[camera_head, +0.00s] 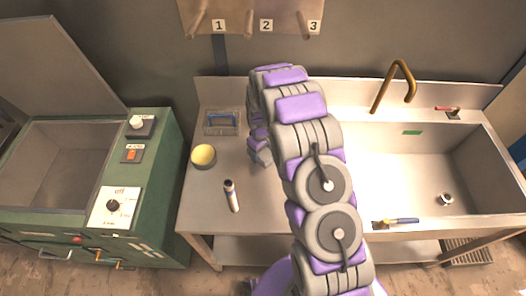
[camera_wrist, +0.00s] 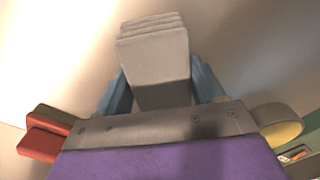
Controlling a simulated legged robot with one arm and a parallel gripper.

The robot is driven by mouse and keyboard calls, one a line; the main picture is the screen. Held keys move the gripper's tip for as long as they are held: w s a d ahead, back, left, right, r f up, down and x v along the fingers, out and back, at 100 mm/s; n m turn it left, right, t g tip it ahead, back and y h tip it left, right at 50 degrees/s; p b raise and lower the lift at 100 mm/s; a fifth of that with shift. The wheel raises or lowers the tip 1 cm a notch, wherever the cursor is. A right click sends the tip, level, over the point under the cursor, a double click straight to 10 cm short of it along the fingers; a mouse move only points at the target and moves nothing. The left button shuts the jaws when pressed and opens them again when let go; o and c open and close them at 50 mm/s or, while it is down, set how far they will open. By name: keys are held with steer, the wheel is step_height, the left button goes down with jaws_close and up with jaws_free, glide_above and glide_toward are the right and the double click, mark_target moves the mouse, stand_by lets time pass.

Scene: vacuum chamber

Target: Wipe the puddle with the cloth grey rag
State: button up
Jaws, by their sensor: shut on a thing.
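In the wrist view, a grey block-like folded piece with layered edges, which looks like the grey rag (camera_wrist: 153,45), sits between the blue fingers of my gripper (camera_wrist: 152,88). My gripper is shut on it. The rag's far end points at a pale, blurred surface. In the head view my arm covers the middle of the counter and hides the rag. I cannot make out a puddle in either view.
The sink (camera_head: 405,180) with a brass faucet (camera_head: 392,82) is right. A green machine (camera_head: 150,170) stands left. A brush (camera_head: 396,221) lies at the sink's front edge.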

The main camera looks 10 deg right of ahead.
steer(key=shift+w+a, duration=0.1)
steer(key=shift+a, duration=0.25)
steer(key=shift+a+r, duration=0.25)
steer(key=shift+w+a+r, duration=0.15)
steer(key=shift+a+r, duration=0.15)
steer(key=shift+r, duration=0.5)
steer(key=shift+r+p, duration=0.35)
steer(key=shift+r, duration=0.4)
steer(key=shift+d+r, duration=0.45)
steer(key=shift+r, duration=0.25)
steer(key=shift+d+r+p, duration=0.15)
steer(key=shift+r+p, duration=0.15)
steer(key=shift+r, duration=0.55)
steer(key=shift+a+r, duration=0.25)
steer(key=shift+r, duration=0.3)
steer(key=shift+a+r, duration=0.1)
steer(key=shift+a, duration=0.15)
steer(key=shift+d, duration=0.3)
